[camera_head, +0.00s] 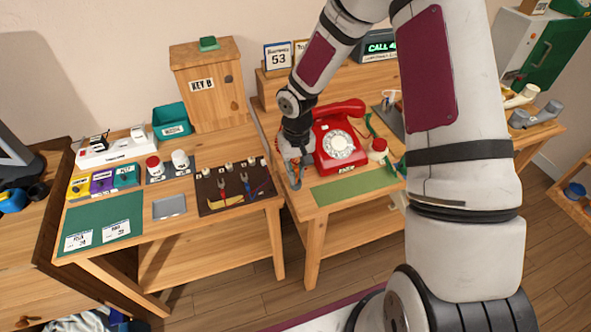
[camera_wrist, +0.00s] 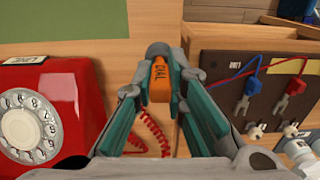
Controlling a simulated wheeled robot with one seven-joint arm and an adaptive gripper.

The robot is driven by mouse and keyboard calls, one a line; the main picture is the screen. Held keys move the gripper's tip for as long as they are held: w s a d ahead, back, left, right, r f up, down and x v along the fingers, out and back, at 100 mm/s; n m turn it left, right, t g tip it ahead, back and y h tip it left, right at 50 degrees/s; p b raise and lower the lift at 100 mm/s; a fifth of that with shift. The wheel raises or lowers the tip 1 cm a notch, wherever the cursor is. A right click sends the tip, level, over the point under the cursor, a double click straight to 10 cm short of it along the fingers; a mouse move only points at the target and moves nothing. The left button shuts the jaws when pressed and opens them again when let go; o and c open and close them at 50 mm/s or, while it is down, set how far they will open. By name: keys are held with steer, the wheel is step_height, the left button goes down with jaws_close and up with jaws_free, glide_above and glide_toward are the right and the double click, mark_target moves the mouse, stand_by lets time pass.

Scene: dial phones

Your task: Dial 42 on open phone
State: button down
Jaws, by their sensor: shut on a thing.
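The red phone (camera_head: 331,150) stands on the right-hand table with its handset (camera_head: 340,108) across its top and a white rotary dial (camera_head: 341,147) facing up. In the wrist view the phone (camera_wrist: 85,100) is at the left, with its numbered dial (camera_wrist: 25,128) partly cut off. A small label lies at its front; I cannot read it surely. My gripper (camera_head: 298,172) is beside the phone, on its left. In the wrist view my gripper (camera_wrist: 160,85) is shut on an orange piece marked DIAL (camera_wrist: 160,78) with a grey end. The piece is apart from the dial.
A sign reading CALL 4, partly hidden by my arm (camera_head: 380,46), stands behind. A green mat (camera_head: 350,187) lies before the phone. A dark board with plugs and cables (camera_head: 235,188) is at the left. A red coiled cord (camera_wrist: 155,130) shows below the gripper.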

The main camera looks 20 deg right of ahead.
steer(key=shift+f, duration=0.35)
steer(key=c, duration=1.5)
jaws_free()
steer(key=shift+c, duration=0.2)
step_height(320, 180, up, 12)
steer(key=shift+r, duration=0.1)
